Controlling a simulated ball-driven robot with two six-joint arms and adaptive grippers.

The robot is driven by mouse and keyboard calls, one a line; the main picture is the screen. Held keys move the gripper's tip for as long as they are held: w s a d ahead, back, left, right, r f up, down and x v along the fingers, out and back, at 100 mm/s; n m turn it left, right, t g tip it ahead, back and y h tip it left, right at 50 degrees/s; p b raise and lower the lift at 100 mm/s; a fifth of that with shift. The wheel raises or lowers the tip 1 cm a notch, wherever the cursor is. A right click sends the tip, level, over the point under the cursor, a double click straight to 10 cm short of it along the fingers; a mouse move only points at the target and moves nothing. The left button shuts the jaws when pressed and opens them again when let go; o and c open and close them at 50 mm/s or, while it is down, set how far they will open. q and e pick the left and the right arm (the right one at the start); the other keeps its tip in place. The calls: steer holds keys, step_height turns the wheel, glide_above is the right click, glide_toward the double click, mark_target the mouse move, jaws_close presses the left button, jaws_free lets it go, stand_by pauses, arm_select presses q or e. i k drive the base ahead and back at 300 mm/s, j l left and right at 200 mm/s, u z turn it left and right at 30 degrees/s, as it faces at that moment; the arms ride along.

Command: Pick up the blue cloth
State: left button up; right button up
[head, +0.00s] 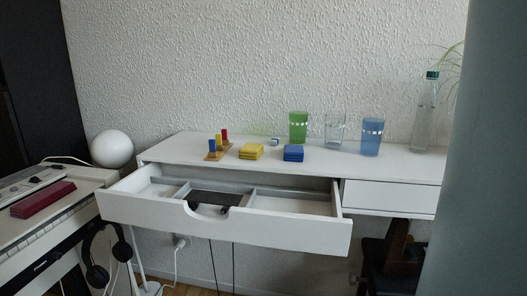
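The blue cloth (293,153) lies folded in a small stack on the white desk top, near its front edge above the open drawer. A yellow folded cloth (251,151) lies to its left, apart from it. Neither of my grippers shows in the head view, so nothing of mine is seen touching the cloth.
The drawer (225,227) of the white desk (330,160) is pulled out. A green cup (298,126), a clear glass (334,129), a blue cup (371,136) and a bottle (424,115) stand behind and right. A peg toy (218,147) stands left. A piano (50,215) is at left.

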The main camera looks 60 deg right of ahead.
mark_target(292, 153)
steer(key=z, duration=2)
steer(key=l+u, duration=0.15)
steer(key=u, duration=0.25)
steer(key=l+u, duration=0.2)
steer(key=u, duration=0.2)
steer(key=l+u, duration=0.2)
steer(key=u, duration=0.2)
